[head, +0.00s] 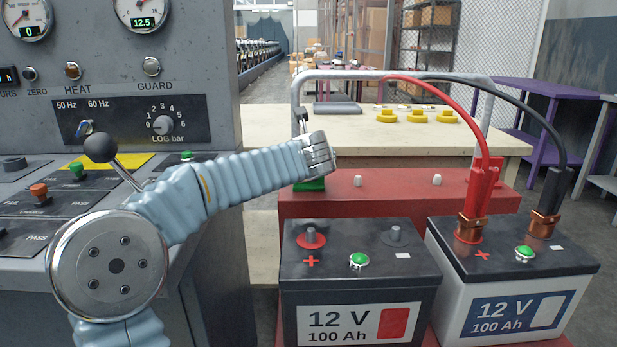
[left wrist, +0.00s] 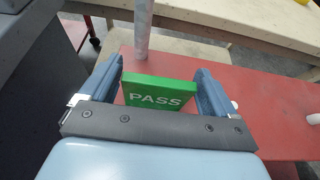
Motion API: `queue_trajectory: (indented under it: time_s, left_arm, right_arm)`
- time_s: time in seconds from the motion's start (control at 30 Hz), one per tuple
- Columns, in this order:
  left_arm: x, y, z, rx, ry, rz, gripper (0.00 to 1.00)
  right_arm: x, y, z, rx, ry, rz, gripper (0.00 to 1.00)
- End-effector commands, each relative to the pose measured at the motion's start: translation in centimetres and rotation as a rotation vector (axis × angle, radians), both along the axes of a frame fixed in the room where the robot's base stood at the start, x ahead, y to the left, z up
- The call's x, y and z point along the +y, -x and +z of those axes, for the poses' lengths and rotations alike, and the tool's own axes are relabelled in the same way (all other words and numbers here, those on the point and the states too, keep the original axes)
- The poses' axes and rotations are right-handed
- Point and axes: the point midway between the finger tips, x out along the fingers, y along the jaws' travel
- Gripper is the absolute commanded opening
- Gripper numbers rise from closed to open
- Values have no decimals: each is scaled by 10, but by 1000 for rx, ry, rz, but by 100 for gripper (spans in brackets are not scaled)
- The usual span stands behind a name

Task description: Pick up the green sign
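The green sign (left wrist: 158,92), a flat block with white "PASS" lettering, sits between the two fingers of my left gripper (left wrist: 160,88) in the left wrist view. The fingers stand wide apart, one on each side of it. A small gap shows at its left side; at its right side I cannot tell whether the finger touches. In the head view the green sign (head: 310,185) shows only as a strip at the left end of the red cart top, below my left gripper (head: 318,155). My right gripper is not in view.
The red cart (head: 390,200) has a grey handle (head: 390,75) rising behind the sign. Two batteries (head: 360,265) (head: 515,255) stand in front, with red and black cables on the right one. A grey control console (head: 215,70) is at the left; a table with yellow parts (head: 418,116) is behind.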

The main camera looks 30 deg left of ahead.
Motion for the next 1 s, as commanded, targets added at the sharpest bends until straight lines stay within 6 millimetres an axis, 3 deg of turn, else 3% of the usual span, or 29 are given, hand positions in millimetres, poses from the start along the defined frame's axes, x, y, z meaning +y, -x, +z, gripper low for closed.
queue_trajectory:
  time_s: [0.03,0.23,0.57,0.77,1.0]
  left_arm:
    - [0,0,0,0,0,0,82]
    - [0,0,0,0,0,0,53]
    - [0,0,6,-1,0,0,53]
    - [0,0,36,-5,2,1,53]
    - [3,49,92,-7,0,2,53]
  right_arm:
    - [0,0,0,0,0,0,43]
    - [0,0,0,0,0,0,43]
    - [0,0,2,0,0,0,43]
    - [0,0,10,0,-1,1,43]
    - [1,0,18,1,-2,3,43]
